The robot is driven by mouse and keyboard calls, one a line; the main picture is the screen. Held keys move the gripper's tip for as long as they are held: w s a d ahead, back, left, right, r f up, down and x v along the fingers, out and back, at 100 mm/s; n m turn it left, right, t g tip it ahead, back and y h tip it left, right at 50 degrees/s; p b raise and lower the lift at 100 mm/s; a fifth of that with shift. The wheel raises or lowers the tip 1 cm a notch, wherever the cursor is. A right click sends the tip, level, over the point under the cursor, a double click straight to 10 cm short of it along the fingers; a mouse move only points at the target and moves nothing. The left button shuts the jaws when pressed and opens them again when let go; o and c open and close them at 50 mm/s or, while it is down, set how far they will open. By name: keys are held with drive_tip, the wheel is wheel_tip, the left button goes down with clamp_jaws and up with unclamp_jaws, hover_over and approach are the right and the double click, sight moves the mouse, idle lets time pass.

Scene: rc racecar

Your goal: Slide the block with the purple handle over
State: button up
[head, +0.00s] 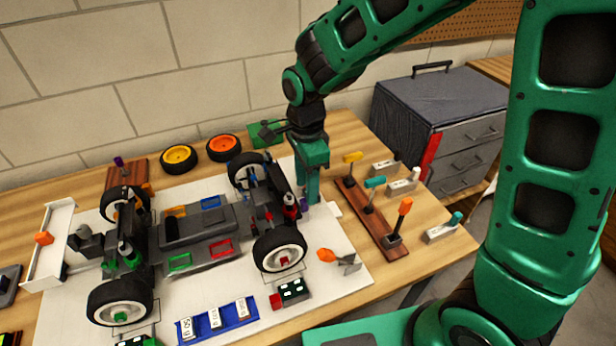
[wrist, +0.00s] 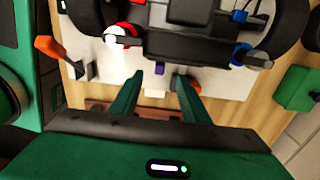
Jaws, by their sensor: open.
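A small purple handle (head: 304,203) shows beside my gripper's fingers at the right end of the model car; the fingers partly hide it. In the wrist view the purple handle (wrist: 159,70) lies between and just beyond my fingertips. A small white block (wrist: 155,89) shows between the fingers there; I cannot tell whether the handle is fixed to it. My gripper (head: 312,198) points down at the car's right end, open, with its fingers (wrist: 160,77) on either side of the handle. I cannot tell whether either finger touches it.
The model car's dark chassis (head: 205,232) and wheels stand close to the left of my gripper. A brown rack (head: 372,222) with coloured handles stands to the right. An orange-handled piece (head: 345,262) lies in front. Another purple-topped tool (head: 118,162) stands at far left.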

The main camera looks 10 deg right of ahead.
sight(307, 209)
wheel_tip(307, 209, down, 9)
idle(0.4)
clamp_jaws()
